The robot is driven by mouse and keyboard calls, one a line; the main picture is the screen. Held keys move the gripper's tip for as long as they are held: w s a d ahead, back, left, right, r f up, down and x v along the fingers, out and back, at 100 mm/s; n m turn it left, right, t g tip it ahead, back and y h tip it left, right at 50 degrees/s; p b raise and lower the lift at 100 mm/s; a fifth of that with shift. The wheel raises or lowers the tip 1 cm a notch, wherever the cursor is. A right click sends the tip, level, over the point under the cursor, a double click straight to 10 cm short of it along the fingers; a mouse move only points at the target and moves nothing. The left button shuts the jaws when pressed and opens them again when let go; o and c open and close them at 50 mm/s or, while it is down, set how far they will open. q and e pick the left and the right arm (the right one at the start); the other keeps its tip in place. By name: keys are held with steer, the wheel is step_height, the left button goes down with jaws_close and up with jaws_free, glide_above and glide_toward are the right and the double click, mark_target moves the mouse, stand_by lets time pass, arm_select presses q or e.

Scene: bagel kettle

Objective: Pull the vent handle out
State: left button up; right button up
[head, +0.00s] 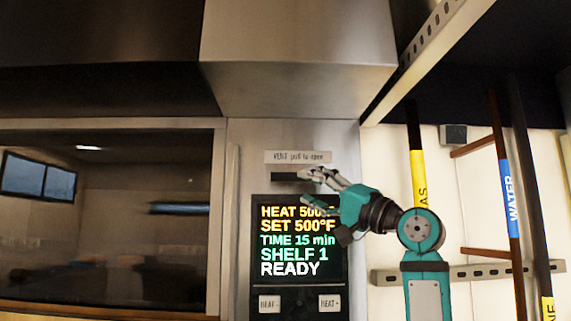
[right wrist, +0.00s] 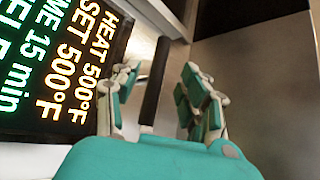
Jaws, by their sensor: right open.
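The vent handle is a short dark bar (head: 286,177) just below the "VENT pull to open" label (head: 298,157) on the oven's metal front panel. In the right wrist view the dark bar (right wrist: 154,82) runs between my two fingers. My right gripper (head: 318,184) reaches in from the right, at the right end of the handle, and partly covers it. Its fingers (right wrist: 160,72) are open, one on each side of the bar, with a gap visible on the right. Whether the left finger touches the bar I cannot tell. My left gripper is not in view.
A lit display (head: 297,240) reads READY below the handle, with HEAT buttons (head: 270,304) under it. A glass oven window (head: 110,225) is at left. A metal hood (head: 298,75) overhangs above. Pipes, including one labelled WATER (head: 511,195), stand at right.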

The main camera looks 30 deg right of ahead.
mark_target(292, 178)
steer(key=p+x, duration=0.3)
steer(key=x, duration=0.3)
steer(key=shift+w+d+r, duration=0.1)
steer(key=shift+r, duration=0.15)
steer(key=shift+w+r, duration=0.1)
steer(key=shift+w, duration=0.15)
steer(key=shift+w+a+p, duration=0.2)
steer(key=shift+a+p, duration=0.05)
steer(key=shift+p, duration=0.05)
steer(key=shift+w, duration=0.1)
steer(key=c, duration=0.8)
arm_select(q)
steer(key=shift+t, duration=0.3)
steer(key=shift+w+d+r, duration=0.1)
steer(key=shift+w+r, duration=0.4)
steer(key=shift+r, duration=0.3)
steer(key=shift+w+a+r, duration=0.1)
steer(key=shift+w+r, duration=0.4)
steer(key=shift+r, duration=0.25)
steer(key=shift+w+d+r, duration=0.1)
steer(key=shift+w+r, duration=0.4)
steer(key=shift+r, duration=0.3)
arm_select(e)
jaws_close()
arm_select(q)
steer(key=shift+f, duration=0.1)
